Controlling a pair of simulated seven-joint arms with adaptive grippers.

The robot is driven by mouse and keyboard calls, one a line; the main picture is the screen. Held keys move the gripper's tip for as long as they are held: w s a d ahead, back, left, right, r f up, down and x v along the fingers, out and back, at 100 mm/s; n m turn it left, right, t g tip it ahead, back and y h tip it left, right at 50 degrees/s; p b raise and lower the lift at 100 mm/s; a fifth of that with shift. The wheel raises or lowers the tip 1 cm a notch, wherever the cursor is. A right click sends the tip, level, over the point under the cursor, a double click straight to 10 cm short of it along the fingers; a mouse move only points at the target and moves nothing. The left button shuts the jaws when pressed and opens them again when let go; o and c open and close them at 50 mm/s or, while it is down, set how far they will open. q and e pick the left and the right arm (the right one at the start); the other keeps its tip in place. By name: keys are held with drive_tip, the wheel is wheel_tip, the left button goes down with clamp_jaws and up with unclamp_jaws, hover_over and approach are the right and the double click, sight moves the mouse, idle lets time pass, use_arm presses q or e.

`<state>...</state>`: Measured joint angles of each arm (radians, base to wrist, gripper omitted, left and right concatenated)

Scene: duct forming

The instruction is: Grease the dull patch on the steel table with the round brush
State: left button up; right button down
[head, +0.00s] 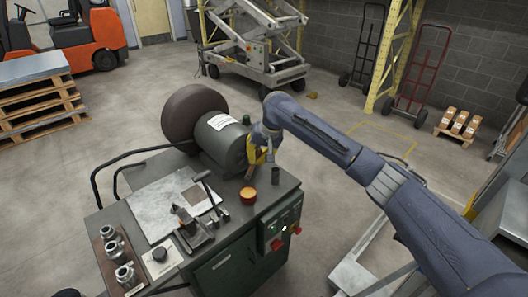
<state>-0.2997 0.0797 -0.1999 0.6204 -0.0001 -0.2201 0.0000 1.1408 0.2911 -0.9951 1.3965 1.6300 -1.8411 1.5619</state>
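The steel table top (150,207) is a pale grey plate on the green machine. A dull brownish square patch (195,194) shows near its right side. My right gripper (257,158) points down over the back right of the machine top, right of the patch. A small tan piece (250,173) shows just below it, perhaps part of the round brush; I cannot tell whether the fingers hold it. A round tin with orange contents (248,195) stands below the gripper. My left gripper is not in view.
A grey drum-shaped motor (222,140) with a dark wheel (194,112) stands behind the plate. A dark cup (275,175) stands right of the tin. A clamp-like tool (193,232) and several metal fittings (118,255) occupy the front. A black rail (125,160) runs along the left.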

drive_tip(key=shift+f, duration=3.7)
drive_tip(key=shift+r, duration=3.5)
